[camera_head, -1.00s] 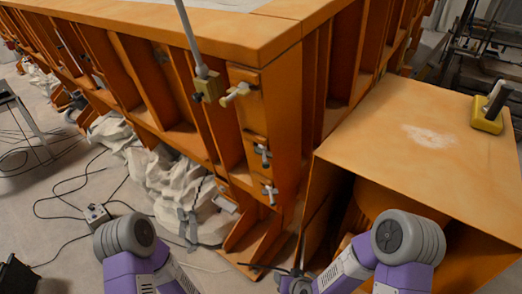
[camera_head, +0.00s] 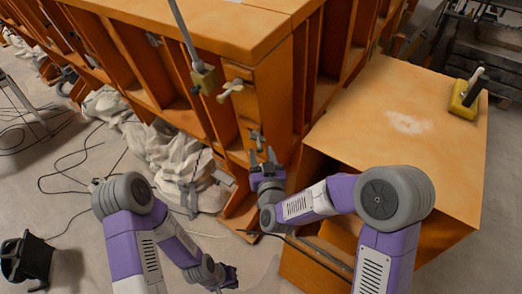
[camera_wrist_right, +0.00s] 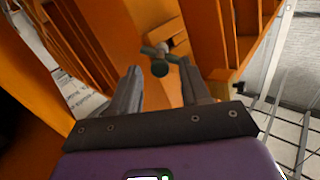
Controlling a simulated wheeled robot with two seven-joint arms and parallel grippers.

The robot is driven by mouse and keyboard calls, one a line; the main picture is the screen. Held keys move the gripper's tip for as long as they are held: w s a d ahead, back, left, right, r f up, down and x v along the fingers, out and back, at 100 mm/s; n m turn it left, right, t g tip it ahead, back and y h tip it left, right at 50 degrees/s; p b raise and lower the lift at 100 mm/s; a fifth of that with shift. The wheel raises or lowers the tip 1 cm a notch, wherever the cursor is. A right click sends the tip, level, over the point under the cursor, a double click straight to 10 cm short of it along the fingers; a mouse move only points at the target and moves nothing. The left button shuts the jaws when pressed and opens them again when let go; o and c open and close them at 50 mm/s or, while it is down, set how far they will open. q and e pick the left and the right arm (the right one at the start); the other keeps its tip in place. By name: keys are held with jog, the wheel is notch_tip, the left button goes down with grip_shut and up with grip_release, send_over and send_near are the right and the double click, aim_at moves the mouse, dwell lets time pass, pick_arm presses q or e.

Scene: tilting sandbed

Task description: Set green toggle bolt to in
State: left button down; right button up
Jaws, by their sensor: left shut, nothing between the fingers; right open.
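A dull grey-green toggle bolt (camera_wrist_right: 159,68) with a crossbar and round knob sits on the orange frame, between and just beyond my right fingertips in the right wrist view. I take it for the green one. In the head view a small grey toggle bolt (camera_head: 257,138) shows on the corner post, just above my right gripper (camera_head: 263,158). That gripper is open, its fingers apart and not visibly shut on anything. My left gripper (camera_head: 228,280) is low at the picture's bottom, shut and empty, far from the bolts. The lowest bolt is hidden behind my right gripper.
A beige toggle bolt (camera_head: 230,90) sits higher on the post, beside a brass block (camera_head: 204,79) with a grey rod. An orange box (camera_head: 440,140) stands at right, carrying a yellow block (camera_head: 464,100). Crumpled white cloth (camera_head: 150,150) and cables lie on the floor.

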jog(key=shift+w+a, duration=0.1)
jog(key=shift+w, duration=0.55)
grip_shut()
